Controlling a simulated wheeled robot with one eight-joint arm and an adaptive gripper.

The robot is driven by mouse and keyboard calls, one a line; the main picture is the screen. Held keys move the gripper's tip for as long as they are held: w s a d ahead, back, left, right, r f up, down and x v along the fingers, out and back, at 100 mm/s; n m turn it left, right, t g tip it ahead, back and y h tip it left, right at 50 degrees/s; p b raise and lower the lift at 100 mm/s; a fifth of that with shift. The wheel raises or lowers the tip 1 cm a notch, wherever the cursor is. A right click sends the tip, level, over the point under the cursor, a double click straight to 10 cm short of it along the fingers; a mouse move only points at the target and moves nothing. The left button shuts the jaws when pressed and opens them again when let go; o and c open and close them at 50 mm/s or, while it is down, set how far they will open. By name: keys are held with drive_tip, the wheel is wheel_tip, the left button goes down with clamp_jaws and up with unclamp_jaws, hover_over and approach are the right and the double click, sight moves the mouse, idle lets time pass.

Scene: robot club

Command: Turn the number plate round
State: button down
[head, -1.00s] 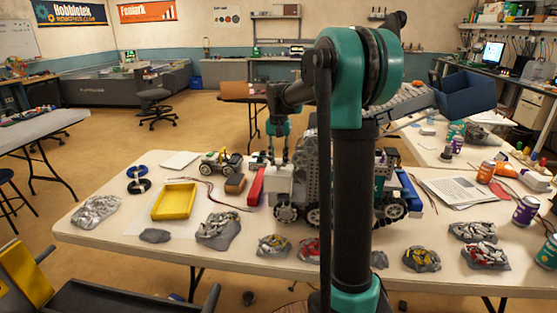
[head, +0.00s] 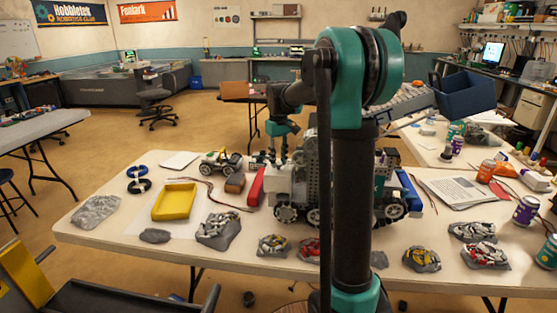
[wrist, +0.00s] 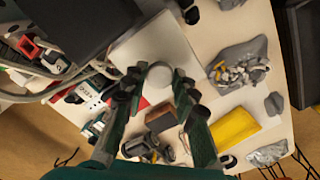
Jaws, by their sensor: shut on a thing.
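A plain white panel (head: 279,184) stands at the left end of the grey wheeled robot model (head: 312,185). It may be the number plate, but I can see no number on it. In the wrist view the white panel (wrist: 185,50) has a round white knob (wrist: 160,75) between my fingers. My gripper (head: 278,157) is above the panel in the head view, and its fingers (wrist: 160,92) also show in the wrist view, shut on the knob. My arm hides part of the model.
A red block (head: 256,187) and a brown block (head: 235,183) lie left of the panel, with a small wheeled car (head: 220,163) behind. A yellow tray (head: 174,201) is further left. Several grey lumpy bags line the front table edge. A blue bin (head: 467,92) is at upper right.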

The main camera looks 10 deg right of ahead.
drive_tip(key=shift+n, duration=0.3)
drive_tip(key=c, duration=1.2)
unclamp_jaws()
drive_tip(key=shift+r, duration=0.1)
wheel_tip(320, 180, up, 12)
drive_tip(key=shift+f, duration=0.1)
